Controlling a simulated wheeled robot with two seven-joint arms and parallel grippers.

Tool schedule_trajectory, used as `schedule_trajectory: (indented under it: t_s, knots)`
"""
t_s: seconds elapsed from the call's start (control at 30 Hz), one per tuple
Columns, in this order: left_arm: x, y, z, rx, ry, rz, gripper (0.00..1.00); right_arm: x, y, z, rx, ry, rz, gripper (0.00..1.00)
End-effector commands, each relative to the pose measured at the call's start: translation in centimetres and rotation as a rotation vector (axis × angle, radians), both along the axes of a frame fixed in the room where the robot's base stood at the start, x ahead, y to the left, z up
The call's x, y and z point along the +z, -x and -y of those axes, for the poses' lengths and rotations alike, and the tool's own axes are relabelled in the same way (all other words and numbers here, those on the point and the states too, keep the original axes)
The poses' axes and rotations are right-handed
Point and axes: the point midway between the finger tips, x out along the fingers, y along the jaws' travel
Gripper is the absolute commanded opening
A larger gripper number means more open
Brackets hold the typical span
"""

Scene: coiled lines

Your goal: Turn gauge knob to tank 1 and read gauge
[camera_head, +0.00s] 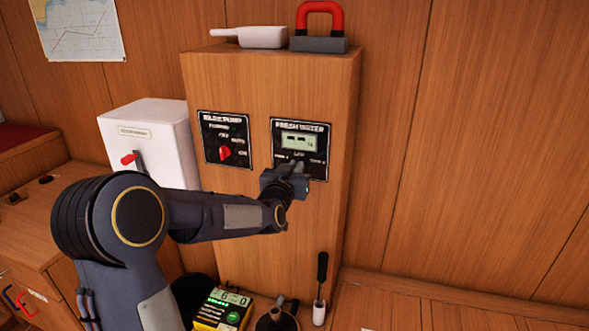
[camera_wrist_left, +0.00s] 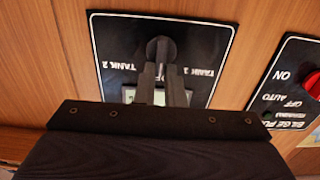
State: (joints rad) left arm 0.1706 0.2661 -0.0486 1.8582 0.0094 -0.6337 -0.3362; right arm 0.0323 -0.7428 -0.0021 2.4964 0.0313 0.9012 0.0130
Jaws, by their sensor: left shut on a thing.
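The black fresh water panel (camera_head: 300,150) is on the front of the wooden cabinet. Its display (camera_head: 299,141) shows dashes and what looks like a percent sign, with no number I can read. TANK 1 is printed at lower left, TANK 2 at lower right and OFF between them. My left gripper (camera_head: 297,170) is at the panel's lower part, shut on the round black gauge knob (camera_wrist_left: 160,48). The wrist view is upside down, and the fingers hide part of the knob and display there. The knob's pointer direction cannot be made out. My right gripper is not in view.
A bilge pump panel (camera_head: 224,140) with a red knob is to the left. A white box (camera_head: 150,150) with a red lever stands further left. A yellow meter (camera_head: 222,309) is below. A red-handled object (camera_head: 319,30) and a white scoop (camera_head: 250,36) lie on the cabinet top.

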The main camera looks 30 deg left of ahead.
Motion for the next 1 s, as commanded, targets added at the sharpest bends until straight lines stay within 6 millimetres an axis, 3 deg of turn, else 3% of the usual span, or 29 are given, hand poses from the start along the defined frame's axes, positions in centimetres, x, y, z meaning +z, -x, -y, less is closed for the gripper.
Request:
schedule_trajectory:
  t_s: [0.37,1.0]
  knots:
    - [-0.4,0.1,-0.1,0.0,0.076,0.019,0.0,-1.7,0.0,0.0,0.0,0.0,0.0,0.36]
    - [-0.8,0.3,-0.9,-0.001,0.566,0.137,0.0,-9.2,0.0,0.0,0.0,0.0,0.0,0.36]
